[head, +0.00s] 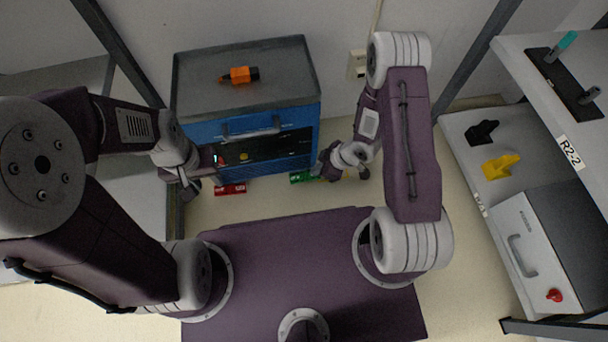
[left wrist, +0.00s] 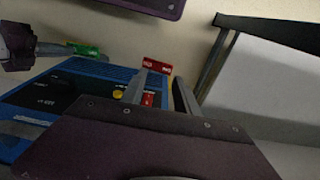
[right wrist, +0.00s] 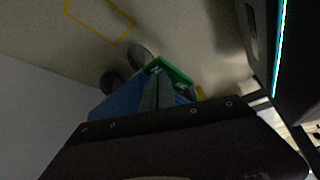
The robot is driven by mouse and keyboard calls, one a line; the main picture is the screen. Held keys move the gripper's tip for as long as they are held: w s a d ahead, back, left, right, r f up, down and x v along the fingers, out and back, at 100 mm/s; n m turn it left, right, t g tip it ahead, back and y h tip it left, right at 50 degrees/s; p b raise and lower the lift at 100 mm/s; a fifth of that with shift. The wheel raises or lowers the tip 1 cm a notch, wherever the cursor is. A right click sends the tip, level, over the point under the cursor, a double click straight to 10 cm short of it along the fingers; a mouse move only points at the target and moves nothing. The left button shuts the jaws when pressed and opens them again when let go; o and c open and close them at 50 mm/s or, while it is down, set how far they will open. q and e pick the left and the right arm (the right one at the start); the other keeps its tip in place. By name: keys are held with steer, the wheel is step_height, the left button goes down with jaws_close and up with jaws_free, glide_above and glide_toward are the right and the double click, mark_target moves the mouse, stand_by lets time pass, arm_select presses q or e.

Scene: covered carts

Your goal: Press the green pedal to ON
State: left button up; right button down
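The green pedal (head: 302,177) lies on the floor at the front right foot of the blue cart. It also shows in the left wrist view (left wrist: 88,51) and, just past the fingertips, in the right wrist view (right wrist: 172,72). My right gripper (head: 324,168) is down beside the pedal's right end in the head view; its fingers lie together with nothing visible between them. I cannot tell whether they touch the pedal. My left gripper (head: 190,186) is open and empty at the cart's left front, near a red pedal (head: 230,188), with its fingers apart in the left wrist view (left wrist: 160,82).
The blue cart (head: 240,130) has a grey top with an orange tool (head: 240,75) on it. Yellow marking (right wrist: 100,20) shows on the floor. A shelf (head: 455,130) with black and yellow objects stands at the right. A wall outlet (head: 357,64) is behind.

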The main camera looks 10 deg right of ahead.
steer(key=shift+f, duration=0.2)
step_height(320, 180, up, 7)
steer(key=p, duration=0.7)
stand_by(0.4)
